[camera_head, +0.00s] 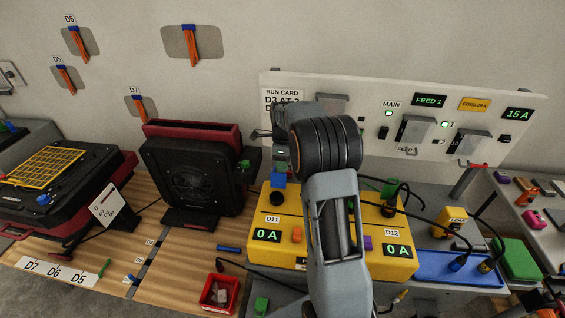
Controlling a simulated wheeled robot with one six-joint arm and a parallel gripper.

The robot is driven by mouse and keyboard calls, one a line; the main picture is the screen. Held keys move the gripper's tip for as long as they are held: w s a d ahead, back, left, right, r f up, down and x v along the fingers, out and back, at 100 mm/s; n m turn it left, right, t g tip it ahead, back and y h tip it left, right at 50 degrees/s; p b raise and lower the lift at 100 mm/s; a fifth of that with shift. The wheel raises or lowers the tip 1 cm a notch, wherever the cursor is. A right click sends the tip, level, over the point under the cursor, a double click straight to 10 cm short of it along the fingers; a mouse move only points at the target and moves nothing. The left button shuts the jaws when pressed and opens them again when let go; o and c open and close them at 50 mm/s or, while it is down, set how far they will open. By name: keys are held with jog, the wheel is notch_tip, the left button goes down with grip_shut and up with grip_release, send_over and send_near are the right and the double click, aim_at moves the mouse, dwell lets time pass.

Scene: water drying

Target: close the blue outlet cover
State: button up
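A yellow power box (325,226) stands on the bench with D11 and D12 displays, both reading 0 A. A small blue piece (278,179), which looks like the blue outlet cover, is at its back left, behind the D11 label. Its hinge and exact angle are too small to make out. My gripper (280,158) is at the end of my arm, just above the blue piece in the picture. Its fingers are small and partly hidden by my wrist, so contact and opening are unclear. My arm hides the middle of the box.
A black and red blower (190,175) stands left of the box. A white panel (455,125) with switches is behind. Black cables run right to a blue tray (440,268). A red bin (219,291) sits in front.

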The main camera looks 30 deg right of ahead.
jog(key=shift+c, duration=0.4)
grip_shut()
